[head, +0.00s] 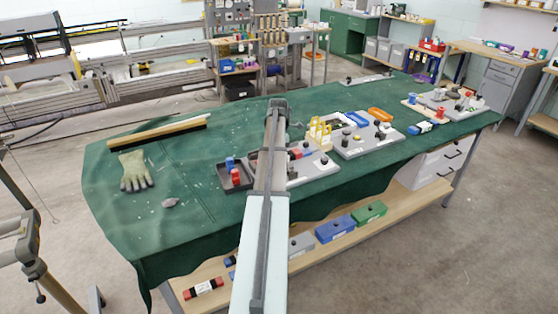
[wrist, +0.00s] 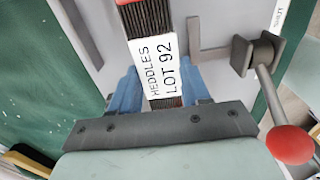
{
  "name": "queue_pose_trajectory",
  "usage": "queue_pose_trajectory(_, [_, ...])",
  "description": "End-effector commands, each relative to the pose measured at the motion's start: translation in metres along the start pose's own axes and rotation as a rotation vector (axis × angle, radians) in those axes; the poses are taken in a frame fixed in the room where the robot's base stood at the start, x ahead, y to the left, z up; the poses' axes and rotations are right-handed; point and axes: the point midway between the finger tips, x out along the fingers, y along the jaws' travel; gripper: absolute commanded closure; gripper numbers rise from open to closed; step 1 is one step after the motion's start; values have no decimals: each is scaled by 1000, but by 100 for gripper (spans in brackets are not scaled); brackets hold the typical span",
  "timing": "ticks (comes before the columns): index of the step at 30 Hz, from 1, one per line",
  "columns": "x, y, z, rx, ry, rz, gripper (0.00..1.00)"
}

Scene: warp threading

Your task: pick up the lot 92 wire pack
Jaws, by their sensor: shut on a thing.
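The lot 92 wire pack (wrist: 150,18) shows in the wrist view as a bundle of thin dark wires with a red part at its far end. Its white label reads "HEDDLES LOT 92". My gripper (wrist: 158,88) has its two blue fingers closed on either side of the pack, just beside the label. I cannot tell whether the pack touches the grey board (wrist: 218,75) beneath it. In the head view my arm hides the gripper and the held pack.
A red-knobbed lever (wrist: 290,144) on a dark bracket stands close to the right of my gripper. A dark tray (head: 233,181) with red and blue pieces lies left of my arm. A work glove (head: 135,171) and long wooden bar (head: 158,133) lie further left on the green cloth (head: 195,190).

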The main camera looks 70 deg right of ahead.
Motion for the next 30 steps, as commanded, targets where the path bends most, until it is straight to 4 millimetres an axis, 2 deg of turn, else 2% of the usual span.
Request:
queue_pose_trajectory(1, [0, 0, 0, 0, 0, 0, 91])
queue_pose_trajectory(4, [0, 0, 0, 0, 0, 0, 100])
queue_pose_trajectory(14, [-5, 0, 0, 0, -1, 2, 100])
queue_pose_trajectory(20, [-29, 1, 0, 0, -1, 2, 100])
queue_pose_trajectory(30, [-82, 1, 0, 0, -1, 2, 100])
